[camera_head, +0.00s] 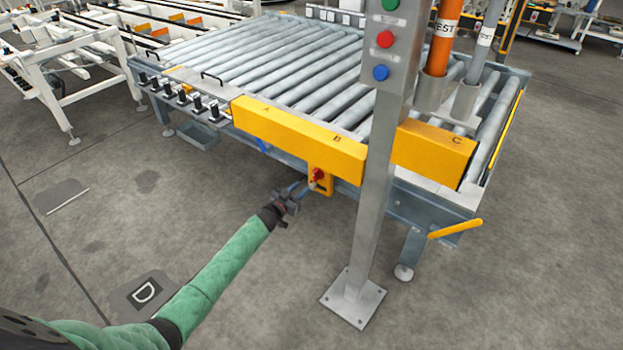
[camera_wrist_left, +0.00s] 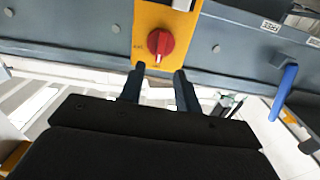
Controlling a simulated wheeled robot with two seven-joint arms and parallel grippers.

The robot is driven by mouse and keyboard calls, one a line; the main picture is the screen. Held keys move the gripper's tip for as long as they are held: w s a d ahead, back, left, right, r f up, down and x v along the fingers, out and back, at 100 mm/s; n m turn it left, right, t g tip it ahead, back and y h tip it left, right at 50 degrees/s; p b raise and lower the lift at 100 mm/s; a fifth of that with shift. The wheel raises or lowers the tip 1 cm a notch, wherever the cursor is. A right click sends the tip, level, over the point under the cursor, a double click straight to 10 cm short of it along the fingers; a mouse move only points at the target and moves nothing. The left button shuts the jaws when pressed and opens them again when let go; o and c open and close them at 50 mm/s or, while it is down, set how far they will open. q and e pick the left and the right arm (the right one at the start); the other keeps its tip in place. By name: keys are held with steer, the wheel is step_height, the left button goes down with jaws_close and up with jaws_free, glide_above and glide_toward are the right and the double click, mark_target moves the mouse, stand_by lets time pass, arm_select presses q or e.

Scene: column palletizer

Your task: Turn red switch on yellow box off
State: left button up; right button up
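The red switch (camera_head: 317,174) is a rotary knob on a small yellow box (camera_head: 326,188) fixed to the side of the roller conveyor frame. In the left wrist view the red switch (camera_wrist_left: 160,43) is just beyond the fingertips, with its ridge near vertical, on the yellow box (camera_wrist_left: 175,20). My left gripper (camera_head: 304,189) is beside the box in the head view. In the left wrist view its two fingers (camera_wrist_left: 157,76) are apart, with nothing between them, just short of the switch. My right gripper does not show.
A grey post (camera_head: 372,180) with green, red and blue buttons stands right of the box. Yellow panels (camera_head: 298,136) marked A, B and C run above it on the conveyor. A blue handle (camera_wrist_left: 284,90) shows at right in the wrist view. The floor in front is clear.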

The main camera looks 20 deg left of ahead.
mark_target(314, 177)
arm_select(q)
steer(key=shift+b+x, duration=0.35)
steer(key=shift+x, duration=3.55)
steer(key=shift+f, duration=0.1)
jaws_close()
